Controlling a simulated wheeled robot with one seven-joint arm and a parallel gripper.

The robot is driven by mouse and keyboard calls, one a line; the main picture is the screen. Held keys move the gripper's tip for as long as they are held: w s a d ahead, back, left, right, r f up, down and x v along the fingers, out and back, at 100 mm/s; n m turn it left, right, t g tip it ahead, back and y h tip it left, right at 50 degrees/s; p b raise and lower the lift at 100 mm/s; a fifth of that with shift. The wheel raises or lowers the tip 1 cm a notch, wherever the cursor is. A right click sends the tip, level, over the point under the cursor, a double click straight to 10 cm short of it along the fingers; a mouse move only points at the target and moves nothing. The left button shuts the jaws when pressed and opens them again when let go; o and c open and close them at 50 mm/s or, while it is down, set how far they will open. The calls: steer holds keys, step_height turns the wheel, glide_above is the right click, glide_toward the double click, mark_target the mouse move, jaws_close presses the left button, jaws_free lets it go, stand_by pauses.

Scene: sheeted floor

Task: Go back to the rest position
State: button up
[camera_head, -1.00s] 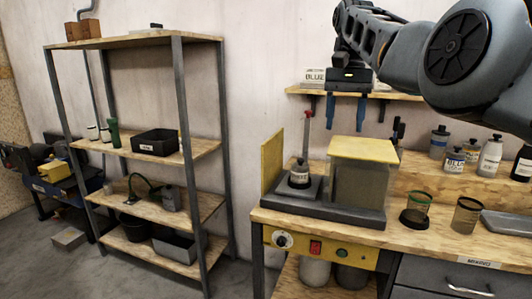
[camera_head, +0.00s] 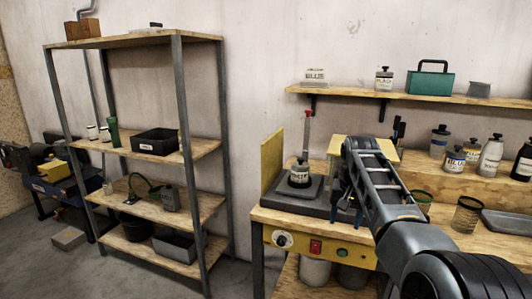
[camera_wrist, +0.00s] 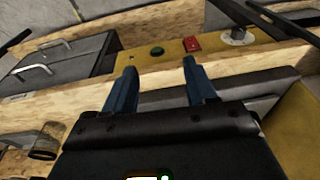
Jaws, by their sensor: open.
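My gripper shows in the wrist view (camera_wrist: 160,82), with its two blue fingers apart and nothing between them. In the head view my gripper (camera_head: 345,212) is low at the front of the workbench (camera_head: 290,223), beside the machine with the yellow top (camera_head: 365,147). My forearm hides much of that machine.
A yellow control panel (camera_head: 320,249) with a red switch is on the bench front. Two glass cups, one of them (camera_head: 467,214) clear of my arm, stand on the bench. Several bottles (camera_head: 455,159) stand behind. A metal shelf rack (camera_head: 180,150) is at left, with floor between.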

steer(key=s+d+f+t, duration=0.15)
steer(key=s+f, duration=0.35)
steer(key=f, duration=0.5)
steer(key=s+d+f+t, duration=0.1)
steer(key=s+d+f, duration=0.1)
steer(key=s+f, duration=0.65)
steer(key=s+d+f+n+t+h, duration=0.1)
steer(key=s+f+t, duration=0.1)
steer(key=s+f, duration=0.5)
steer(key=s+f+n+t, duration=0.1)
steer(key=s+f+t, duration=0.15)
steer(key=s, duration=0.85)
steer(key=s+a+r+n+t, duration=0.1)
steer(key=s+r, duration=0.3)
steer(key=s, duration=0.6)
steer(key=s+a+r+n+t, duration=0.15)
steer(key=s+r, duration=0.25)
steer(key=s, duration=0.7)
steer(key=s+a+r+t, duration=0.1)
steer(key=s+r, duration=0.4)
steer(key=r, duration=0.4)
steer(key=s+a+r+t+y+b, duration=0.1)
steer(key=s+r+t, duration=0.1)
steer(key=s+r, duration=0.4)
step_height(320, 180, up, 5)
steer(key=shift+s+f, duration=0.15)
steer(key=shift+f, duration=0.05)
